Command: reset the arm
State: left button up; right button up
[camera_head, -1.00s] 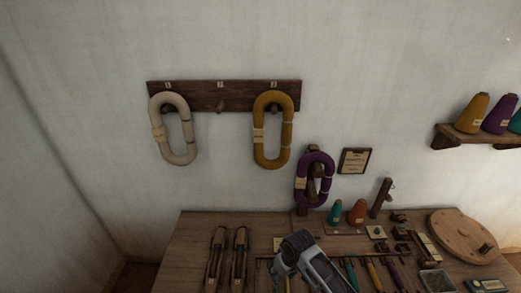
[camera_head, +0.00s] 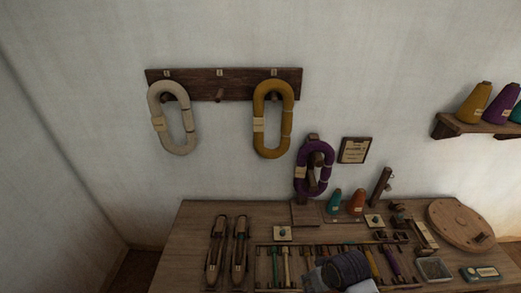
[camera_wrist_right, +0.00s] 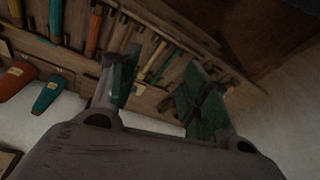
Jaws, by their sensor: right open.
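My right arm shows at the bottom of the head view, low over the front of the wooden table (camera_head: 185,245). In the right wrist view my right gripper (camera_wrist_right: 155,95) has its two green-padded fingers apart, with nothing between them. Past the fingers lie the tool rack and its coloured handles (camera_wrist_right: 95,30). My left gripper is in neither view.
A cream hank (camera_head: 157,118) and an ochre hank (camera_head: 258,120) hang on the wall rack (camera_head: 222,92); its middle peg is empty. A purple hank (camera_head: 299,178) hangs on a stand on the table. Two shuttles (camera_head: 240,245), cones (camera_head: 356,202) and a round wooden disc (camera_head: 455,226) crowd the table.

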jog(key=s+d+r+m+h, duration=0.1)
jog(key=s+d+r, duration=0.3)
jog(key=d, duration=0.2)
jog(key=s+f+g+b, duration=0.1)
jog(key=s+f, duration=0.2)
jog(key=f, duration=3.2)
jog(key=s+d+f, duration=0.1)
jog(key=s+f, duration=0.9)
jog(key=s, duration=0.1)
jog(key=s+d+f+g+b, duration=0.1)
jog(key=s+d+f, duration=0.1)
jog(key=s+f, duration=0.8)
jog(key=shift+s+d+f, duration=0.25)
jog(key=shift+s+d, duration=0.05)
jog(key=shift+s, duration=0.2)
